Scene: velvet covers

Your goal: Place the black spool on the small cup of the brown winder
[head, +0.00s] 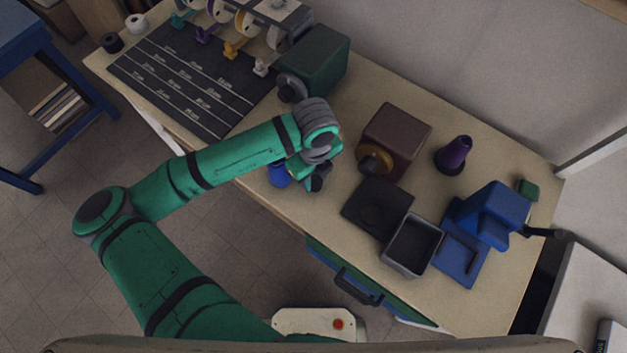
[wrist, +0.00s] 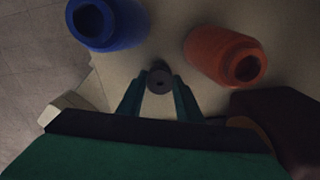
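The brown winder (head: 400,132) is a dark brown box in the middle of the table. Its small round cup (head: 373,160), tan-brown, faces front-left; part of the winder shows at the lower right of the wrist view (wrist: 285,125). My gripper (wrist: 160,83) is left of the winder in the head view (head: 316,180). Its green fingers close on both sides of a small dark spool with a centre hole, which I take as the black spool (wrist: 160,76). The cup is apart from the spool. Whether the spool clears the table is hard to tell.
A blue cone (wrist: 103,24) and an orange cone (wrist: 222,55) are close to my gripper. A dark flat plate (head: 377,207), a grey bin (head: 414,245), a purple cone (head: 454,155) and a blue device (head: 490,215) stand right. Another black spool-like piece (head: 112,42) sits far left.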

